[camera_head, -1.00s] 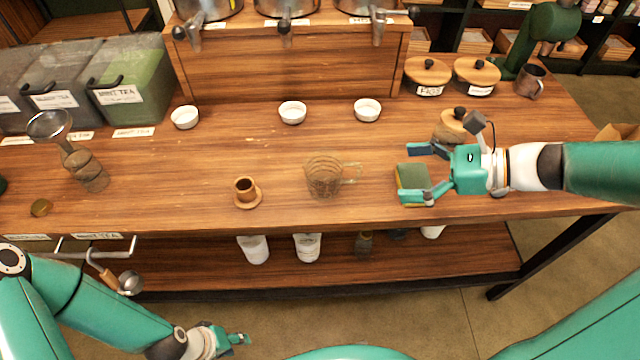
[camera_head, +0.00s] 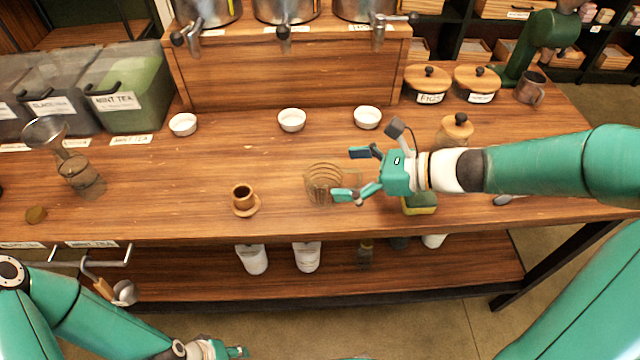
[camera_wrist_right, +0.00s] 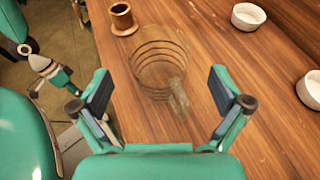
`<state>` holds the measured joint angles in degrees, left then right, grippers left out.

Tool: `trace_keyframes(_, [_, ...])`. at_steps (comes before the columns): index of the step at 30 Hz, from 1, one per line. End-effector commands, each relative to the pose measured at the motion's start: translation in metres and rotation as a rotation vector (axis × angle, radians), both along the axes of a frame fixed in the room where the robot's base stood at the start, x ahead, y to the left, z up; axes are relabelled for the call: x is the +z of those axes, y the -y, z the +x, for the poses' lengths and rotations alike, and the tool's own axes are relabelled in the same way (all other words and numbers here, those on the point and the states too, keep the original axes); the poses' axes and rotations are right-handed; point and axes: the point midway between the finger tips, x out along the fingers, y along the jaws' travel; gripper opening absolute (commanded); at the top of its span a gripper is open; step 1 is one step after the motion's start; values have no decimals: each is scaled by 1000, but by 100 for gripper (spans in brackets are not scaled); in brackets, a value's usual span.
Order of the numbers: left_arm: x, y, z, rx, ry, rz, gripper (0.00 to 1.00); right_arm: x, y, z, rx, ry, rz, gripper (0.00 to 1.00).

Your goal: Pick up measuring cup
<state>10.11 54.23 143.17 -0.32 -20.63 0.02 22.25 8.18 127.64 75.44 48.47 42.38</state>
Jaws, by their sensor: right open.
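The measuring cup (camera_head: 322,184) is clear glass with dark ring lines and stands upright on the wooden table near its front edge. My right gripper (camera_head: 352,172) is open and empty, just to the right of the cup. In the right wrist view the cup (camera_wrist_right: 160,62) lies ahead of the open fingers (camera_wrist_right: 162,92), with its handle (camera_wrist_right: 179,97) pointing back between them. In the head view the gripper partly covers the handle. My left gripper (camera_head: 238,352) is low at the bottom edge, in front of the table, and its fingers are too small to read.
A green and yellow sponge (camera_head: 420,208) lies under my right wrist. White bowls (camera_head: 291,120) stand farther back. A lidded wooden jar (camera_head: 456,130) is behind my right arm.

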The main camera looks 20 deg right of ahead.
Motion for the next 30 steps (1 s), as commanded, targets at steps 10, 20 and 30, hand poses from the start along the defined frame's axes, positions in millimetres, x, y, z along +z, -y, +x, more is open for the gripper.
trace_keyframes(10, [-4, 0, 0, 0, 0, 0, 40, -15, -28, 25, 3, -2, 0, 100])
trace_keyframes(20, [-4, 0, 0, 0, 0, 0, 40, -15, -28, 26, 2, -1, 0, 80])
trace_keyframes(30, [-4, 0, 0, 0, 0, 0, 40, -14, -28, 26, 2, -1, 0, 34])
